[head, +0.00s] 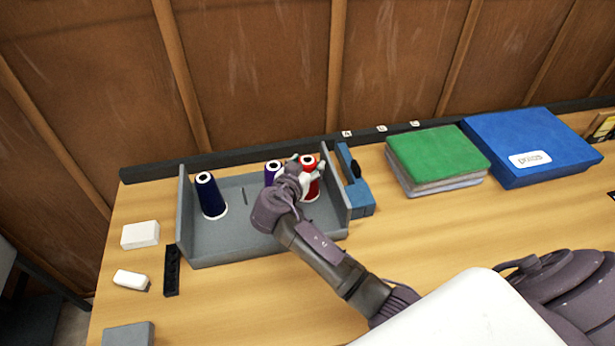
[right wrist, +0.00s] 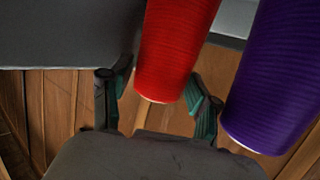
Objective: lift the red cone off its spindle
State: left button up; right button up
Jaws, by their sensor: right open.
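The red cone (head: 309,183) stands at the right end of the grey tray (head: 225,246), partly hidden behind my right gripper (head: 308,172). In the right wrist view the red cone (right wrist: 178,48) shows between the two green-padded fingers of my open right gripper (right wrist: 158,103). The right finger looks close to the cone's side; I cannot tell whether it touches. The spindle under the cone is hidden. My left gripper is not in view.
A purple cone (head: 272,172) stands close left of the red one and shows large in the right wrist view (right wrist: 272,80). A navy cone (head: 210,196) and a bare spindle (head: 244,196) are further left.

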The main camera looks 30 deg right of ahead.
jog(key=shift+w+d+f, duration=0.15)
jog(key=shift+w+d, duration=0.05)
jog(key=shift+d, duration=0.05)
jog(key=shift+a, duration=0.1)
jog(key=shift+c, duration=0.7)
grip_shut()
notch_tip(320, 180, up, 18)
jog(key=b, duration=0.2)
